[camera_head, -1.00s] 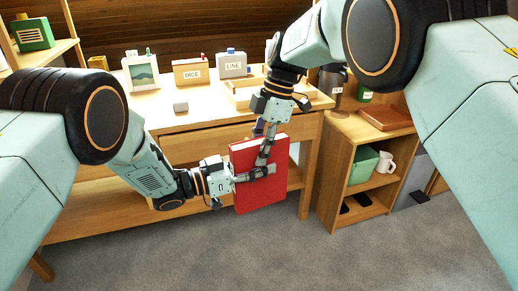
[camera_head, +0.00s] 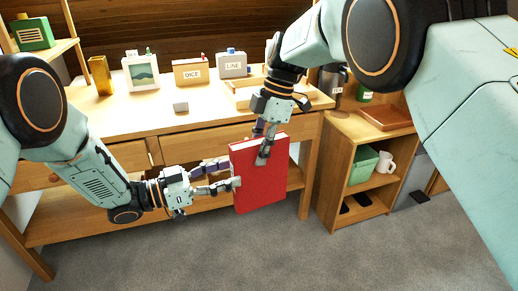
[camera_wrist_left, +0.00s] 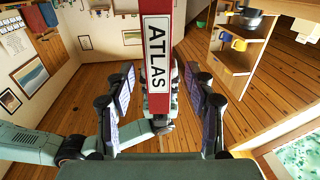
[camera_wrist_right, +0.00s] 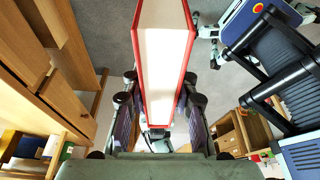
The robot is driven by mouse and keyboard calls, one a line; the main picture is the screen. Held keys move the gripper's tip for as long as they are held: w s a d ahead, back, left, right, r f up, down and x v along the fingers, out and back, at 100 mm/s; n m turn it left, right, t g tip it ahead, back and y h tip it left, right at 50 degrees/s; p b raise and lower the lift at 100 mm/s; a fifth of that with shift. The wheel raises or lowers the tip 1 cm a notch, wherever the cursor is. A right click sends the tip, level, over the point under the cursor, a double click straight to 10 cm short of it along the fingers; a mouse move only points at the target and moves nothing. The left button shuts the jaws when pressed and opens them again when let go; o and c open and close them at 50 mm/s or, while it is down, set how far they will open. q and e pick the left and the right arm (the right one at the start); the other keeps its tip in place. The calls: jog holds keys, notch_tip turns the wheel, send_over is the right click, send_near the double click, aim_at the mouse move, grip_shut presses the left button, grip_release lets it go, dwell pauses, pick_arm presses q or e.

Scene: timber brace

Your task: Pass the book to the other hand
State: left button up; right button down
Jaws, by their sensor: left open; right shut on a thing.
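The red book (camera_head: 262,180) hangs upright in front of the desk in the head view. My right gripper (camera_head: 266,148) is shut on its top edge from above. In the right wrist view the book (camera_wrist_right: 165,60) stands between the fingers, its white pages facing the camera. My left gripper (camera_head: 232,174) is open just left of the book, its fingertips close to the book's left side. In the left wrist view the spine, lettered ATLAS (camera_wrist_left: 156,60), lies between the two spread fingers, with gaps on both sides.
A low shelf (camera_head: 340,165) with a green bin (camera_head: 362,165) stands right. The floor in front is clear.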

pick_arm(q)
jog(key=v, duration=0.2)
jog(key=shift+s+a, duration=0.1)
jog(key=shift+a, duration=0.25)
jog(key=shift+s+a+f, duration=0.1)
jog(key=shift+f, duration=0.1)
jog(key=s+a+f+n+t+y, duration=0.1)
jog(key=s+a+f+n+y, duration=0.2)
jog(key=s+f+n+y, duration=0.5)
jog(key=s+a+f+n+y, duration=0.25)
jog(key=s+f, duration=0.45)
jog(key=f, duration=0.5)
jog(key=s+a+f+n+g+y, duration=0.2)
jog(key=s+a, duration=0.3)
jog(key=s, duration=0.6)
jog(key=s+a+f+n+g+y, duration=0.2)
jog(key=s+a+g+y, duration=0.2)
jog(key=s, duration=0.7)
jog(key=shift+s+a+f+g, duration=0.25)
jog(key=shift+a+g, duration=0.35)
jog(key=shift+a, duration=0.4)
jog(key=shift+y, duration=0.25)
